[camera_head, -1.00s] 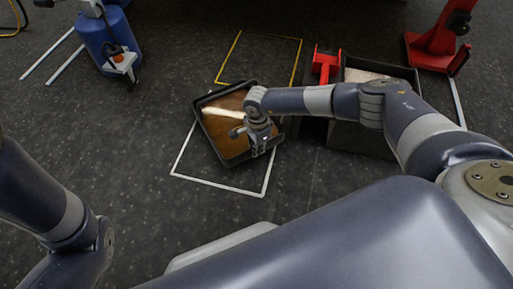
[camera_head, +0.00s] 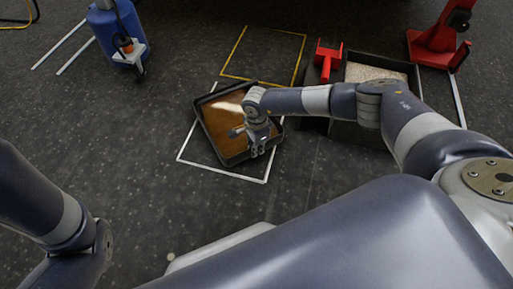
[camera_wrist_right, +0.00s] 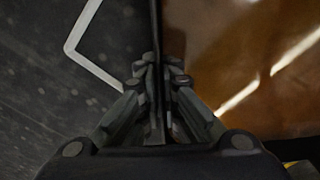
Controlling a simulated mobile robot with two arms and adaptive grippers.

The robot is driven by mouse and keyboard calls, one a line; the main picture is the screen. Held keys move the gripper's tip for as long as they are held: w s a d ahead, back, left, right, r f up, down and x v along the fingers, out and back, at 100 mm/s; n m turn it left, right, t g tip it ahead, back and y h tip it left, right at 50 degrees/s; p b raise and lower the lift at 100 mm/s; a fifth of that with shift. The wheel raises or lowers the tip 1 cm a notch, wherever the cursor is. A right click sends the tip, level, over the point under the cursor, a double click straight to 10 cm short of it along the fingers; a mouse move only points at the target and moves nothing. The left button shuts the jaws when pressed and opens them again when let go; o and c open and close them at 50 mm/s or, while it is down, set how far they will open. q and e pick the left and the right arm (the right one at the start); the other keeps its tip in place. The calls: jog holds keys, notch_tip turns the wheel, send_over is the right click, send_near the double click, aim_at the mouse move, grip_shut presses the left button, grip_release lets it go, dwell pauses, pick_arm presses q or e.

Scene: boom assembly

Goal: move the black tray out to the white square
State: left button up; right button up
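The black tray (camera_head: 234,160) holds a brown, shiny liquid. In the head view it lies mostly inside the white square (camera_head: 221,173), turned at an angle to it. Its left corner reaches over the square's left line, and its lower corner is close to the front line. My right gripper (camera_head: 257,151) is at the tray's right side. In the right wrist view the gripper (camera_wrist_right: 160,95) has its fingers closed on both sides of the tray's thin dark wall (camera_wrist_right: 156,30). My left arm shows at the left, but its gripper is out of view.
A yellow square (camera_head: 275,33) is marked behind the tray. A dark bin (camera_head: 385,70) with pale grains and a red object (camera_head: 328,58) stand to the right. A red stand (camera_head: 440,40) is farther right, a blue tank (camera_head: 115,30) far left.

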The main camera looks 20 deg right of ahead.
jog(key=o, duration=0.4)
notch_tip(320, 180, up, 12)
dwell(0.5)
dwell(0.3)
